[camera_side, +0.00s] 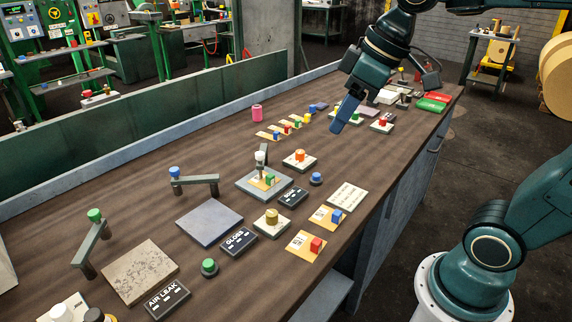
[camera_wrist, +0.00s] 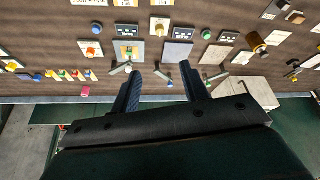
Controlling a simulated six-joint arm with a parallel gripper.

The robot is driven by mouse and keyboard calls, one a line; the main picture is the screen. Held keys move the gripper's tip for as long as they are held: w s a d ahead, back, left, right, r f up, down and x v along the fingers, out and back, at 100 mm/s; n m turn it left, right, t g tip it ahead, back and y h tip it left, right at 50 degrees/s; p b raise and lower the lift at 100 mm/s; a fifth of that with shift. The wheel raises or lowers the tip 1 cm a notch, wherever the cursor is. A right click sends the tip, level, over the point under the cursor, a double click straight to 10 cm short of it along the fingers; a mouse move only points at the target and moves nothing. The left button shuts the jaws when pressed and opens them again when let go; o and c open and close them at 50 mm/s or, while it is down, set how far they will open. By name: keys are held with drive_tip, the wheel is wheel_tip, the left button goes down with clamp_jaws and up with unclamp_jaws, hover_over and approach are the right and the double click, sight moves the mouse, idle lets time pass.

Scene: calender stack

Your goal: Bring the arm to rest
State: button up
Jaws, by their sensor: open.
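My gripper (camera_side: 345,115) hangs above the far half of the workbench in the side view, with its blue fingers pointing down. In the wrist view my gripper (camera_wrist: 158,82) shows two dark fingers spread apart with nothing between them. The workbench (camera_side: 150,225) is a long dark wooden top below it. No object is held. Whether the fingertips are close to the small blocks behind them cannot be told from the side view.
The bench holds labelled plates, including AIR LEAK (camera_side: 167,299) and GLOSS (camera_side: 238,242), a blue-grey plate (camera_side: 209,222), a speckled plate (camera_side: 140,271), a pink cylinder (camera_side: 257,113) and several coloured blocks. A green panel (camera_side: 150,112) stands along the back edge.

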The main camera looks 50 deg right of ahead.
drive_tip(key=s+d+f+m+t+h, duration=0.1)
drive_tip(key=s+f, duration=0.4)
drive_tip(key=s, duration=0.5)
drive_tip(key=d+m, duration=0.1)
drive_tip(key=m, duration=0.1)
drive_tip(key=shift+m, duration=0.4)
idle(0.6)
